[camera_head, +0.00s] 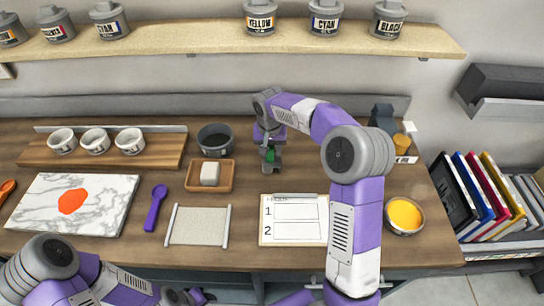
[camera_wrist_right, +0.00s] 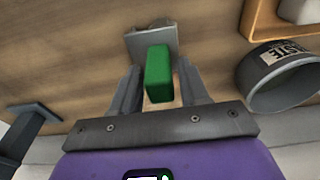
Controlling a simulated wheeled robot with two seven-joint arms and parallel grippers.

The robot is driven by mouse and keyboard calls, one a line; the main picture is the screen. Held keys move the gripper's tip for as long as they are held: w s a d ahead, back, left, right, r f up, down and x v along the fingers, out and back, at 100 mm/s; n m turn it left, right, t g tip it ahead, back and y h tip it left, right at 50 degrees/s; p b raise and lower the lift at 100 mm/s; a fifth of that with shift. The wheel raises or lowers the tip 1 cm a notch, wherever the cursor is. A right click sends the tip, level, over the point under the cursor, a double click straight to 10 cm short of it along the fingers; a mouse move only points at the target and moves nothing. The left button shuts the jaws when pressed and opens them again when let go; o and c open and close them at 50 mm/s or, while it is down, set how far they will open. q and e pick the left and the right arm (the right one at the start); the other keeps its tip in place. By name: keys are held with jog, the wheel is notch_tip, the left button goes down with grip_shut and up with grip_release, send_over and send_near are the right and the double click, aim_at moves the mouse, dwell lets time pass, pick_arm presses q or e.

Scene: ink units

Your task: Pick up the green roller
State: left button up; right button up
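The green roller shows as a small green piece (camera_head: 268,151) at the back middle of the table, partly hidden by my right gripper. In the right wrist view its green part (camera_wrist_right: 158,72) stands between the two fingers, with a grey piece beyond it. My right gripper (camera_wrist_right: 158,78) has its fingers apart on either side of the green part, with narrow gaps showing. In the head view my right gripper (camera_head: 270,155) is at the roller. My left gripper (camera_head: 185,297) is low at the bottom edge, partly cut off, and its fingers are unclear.
A dark bowl (camera_head: 215,140) and a wooden tray (camera_head: 196,185) with a white block are left of the roller. A clipboard (camera_head: 293,241) lies in front. Behind right stand dark holders (camera_head: 382,115). A shelf (camera_head: 225,38) with ink jars hangs above.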

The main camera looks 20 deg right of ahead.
jog(key=c, duration=0.7)
jog(key=shift+r, duration=0.1)
jog(key=shift+c, duration=0.2)
notch_tip(320, 180, up, 10)
jog(key=shift+f+p, duration=0.1)
jog(key=shift+p, duration=0.95)
